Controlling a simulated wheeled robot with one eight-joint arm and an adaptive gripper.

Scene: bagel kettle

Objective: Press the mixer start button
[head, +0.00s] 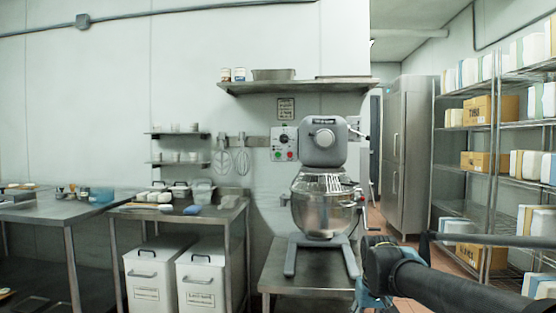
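The grey stand mixer (324,142) stands on a low metal table, with its steel bowl (325,212) and wire guard under the head. A pale control panel (284,143) is at the left of the mixer head. It has a dark round dial above, a green button (278,155) and a red button (290,155) below. Nothing covers the panel. My dark arm (430,285) reaches in from the lower right, in front of and to the right of the mixer's table, well below the panel. I cannot make out my gripper's fingers in this view.
The mixer table (285,265) has bare metal around the mixer's feet. Whisks (242,158) hang left of the panel, under a wall shelf (290,86). Worktables with white bins (200,282) stand at left. A wire rack (492,140) with boxes is at right.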

